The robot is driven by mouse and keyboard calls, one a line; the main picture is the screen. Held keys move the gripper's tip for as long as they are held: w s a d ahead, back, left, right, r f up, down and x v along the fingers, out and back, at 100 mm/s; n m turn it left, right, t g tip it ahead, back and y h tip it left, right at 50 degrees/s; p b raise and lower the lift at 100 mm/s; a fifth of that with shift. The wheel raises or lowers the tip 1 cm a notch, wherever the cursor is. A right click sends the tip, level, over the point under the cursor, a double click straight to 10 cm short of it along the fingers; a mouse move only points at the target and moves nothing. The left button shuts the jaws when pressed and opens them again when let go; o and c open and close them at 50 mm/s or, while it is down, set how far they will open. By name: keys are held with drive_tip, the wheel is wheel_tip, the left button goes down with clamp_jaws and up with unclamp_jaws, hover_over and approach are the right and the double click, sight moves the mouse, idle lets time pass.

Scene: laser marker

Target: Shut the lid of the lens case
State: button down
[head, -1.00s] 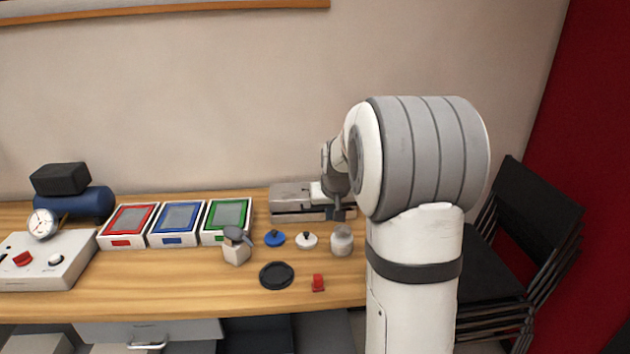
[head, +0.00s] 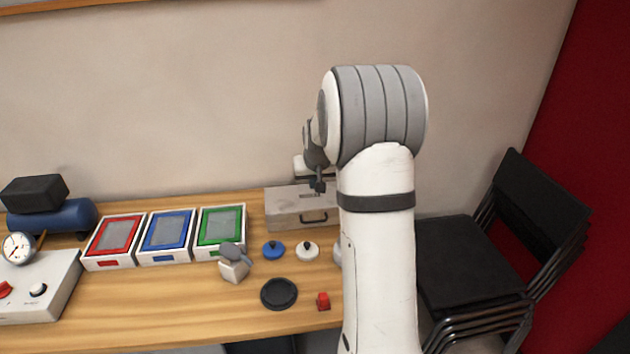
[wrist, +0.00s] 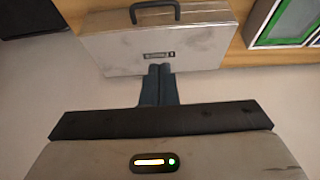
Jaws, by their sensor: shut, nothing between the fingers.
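The lens case (head: 285,205) is a worn grey metal box at the back of the table, with a dark handle on its near side. Its lid looks down, with no open interior showing; I cannot tell if it is fully shut. In the wrist view the case (wrist: 115,52) shows its flat grey face, a small dark fitting, and the handle at the top. My gripper (head: 319,188) is over the far part of the case. In the wrist view its fingers (wrist: 160,72) are together and empty at the case's edge; contact is unclear.
Red (head: 114,236), blue (head: 167,230) and green (head: 221,222) framed trays stand left of the case. Blue (head: 273,251) and white (head: 307,252) knobbed discs, a black disc (head: 279,294) and a red piece (head: 323,301) lie in front. Stacked chairs (head: 490,240) stand at right.

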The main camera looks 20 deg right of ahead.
drive_tip(key=p, duration=0.2)
approach(315, 206)
drive_tip(key=f, duration=0.2)
drive_tip(key=f+p, duration=0.1)
drive_tip(key=shift+a+f, duration=0.4)
drive_tip(key=shift+s+f, duration=0.2)
drive_tip(key=shift+f, duration=0.3)
